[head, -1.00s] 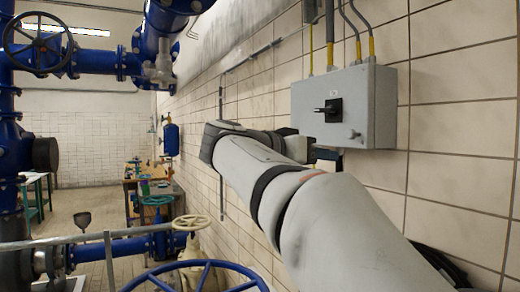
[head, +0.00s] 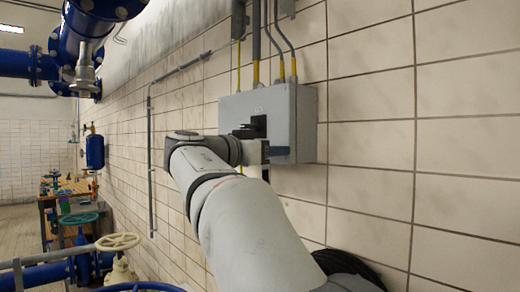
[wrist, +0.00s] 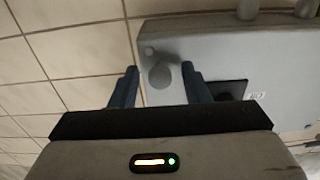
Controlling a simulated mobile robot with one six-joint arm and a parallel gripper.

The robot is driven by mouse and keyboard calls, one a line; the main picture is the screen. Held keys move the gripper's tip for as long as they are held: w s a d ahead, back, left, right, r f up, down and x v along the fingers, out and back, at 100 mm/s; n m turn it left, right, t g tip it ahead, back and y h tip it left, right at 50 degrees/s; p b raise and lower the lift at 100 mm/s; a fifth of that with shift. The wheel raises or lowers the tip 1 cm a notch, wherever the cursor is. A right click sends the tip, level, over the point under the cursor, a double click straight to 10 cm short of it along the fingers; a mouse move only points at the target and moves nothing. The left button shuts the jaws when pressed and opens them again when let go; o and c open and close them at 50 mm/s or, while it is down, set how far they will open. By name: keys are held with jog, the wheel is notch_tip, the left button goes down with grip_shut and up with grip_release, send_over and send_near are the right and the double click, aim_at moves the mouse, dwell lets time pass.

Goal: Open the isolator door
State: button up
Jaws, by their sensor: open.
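The isolator is a grey wall box (head: 305,122) on the tiled wall, its door closed. A black rotary switch handle (head: 258,126) sits on its front in the head view. In the wrist view, the grey box (wrist: 200,45) fills the upper right, and a round grey knob (wrist: 160,75) on its door shows between my fingertips. The black switch plate (wrist: 230,88) is to the right, partly behind a finger. My gripper (wrist: 159,72) is open, with one dark finger on each side of the knob; contact cannot be told. In the head view my gripper (head: 270,151) covers the knob.
Conduits (head: 256,50) with yellow ends enter the box top. A thin wall pipe (head: 150,150) runs left of it. Blue pipework (head: 85,30), a cream handwheel (head: 118,242) and a bench (head: 60,192) stand to the left. The wall right of the box is bare.

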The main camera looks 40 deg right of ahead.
jog(key=shift+c, duration=0.3)
grip_shut()
jog(key=shift+a+f, duration=0.1)
jog(key=shift+a, duration=0.05)
dwell(0.3)
